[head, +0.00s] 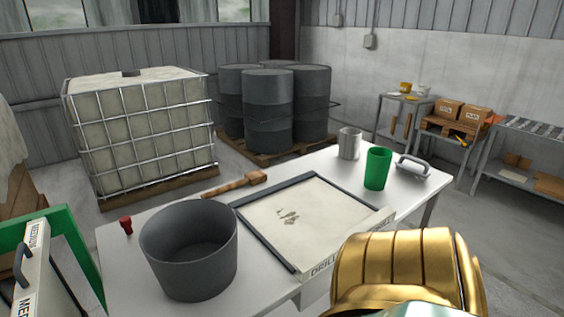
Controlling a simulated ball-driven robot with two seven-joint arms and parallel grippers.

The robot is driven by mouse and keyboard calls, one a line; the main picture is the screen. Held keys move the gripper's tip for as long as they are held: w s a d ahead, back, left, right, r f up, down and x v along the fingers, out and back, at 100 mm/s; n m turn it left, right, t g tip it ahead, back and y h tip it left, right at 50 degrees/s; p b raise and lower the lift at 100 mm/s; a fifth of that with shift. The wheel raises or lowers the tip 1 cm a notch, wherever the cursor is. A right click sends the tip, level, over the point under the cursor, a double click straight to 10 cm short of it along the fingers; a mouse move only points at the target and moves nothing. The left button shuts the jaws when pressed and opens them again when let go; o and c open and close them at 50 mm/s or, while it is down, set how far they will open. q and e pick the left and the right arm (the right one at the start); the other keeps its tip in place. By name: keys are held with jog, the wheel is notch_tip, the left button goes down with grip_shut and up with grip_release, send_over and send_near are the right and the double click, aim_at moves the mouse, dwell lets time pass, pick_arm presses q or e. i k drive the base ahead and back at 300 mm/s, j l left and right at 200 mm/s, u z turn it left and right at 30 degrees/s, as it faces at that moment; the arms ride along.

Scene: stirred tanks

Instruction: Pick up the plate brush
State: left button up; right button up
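A wooden tool (236,184) with a long handle and a blocky head lies on the white table behind the grey tub. It may be the plate brush, but I cannot make out bristles. A grey tool with an arched handle (412,166) sits at the table's right end, and I cannot tell if it is a brush. Neither of my grippers shows in the head view. A gold segmented part at the bottom right, apparently mine, covers part of the table's front side.
The white table (340,168) holds a dark grey tub (190,262), a framed tray (335,222), a green cup (377,168), a metal cup (349,143) and a small red object (126,225). A caged tank (140,130) and dark drums (267,110) stand behind.

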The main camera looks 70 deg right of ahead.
aim_at(407, 167)
jog(key=z, duration=3.05)
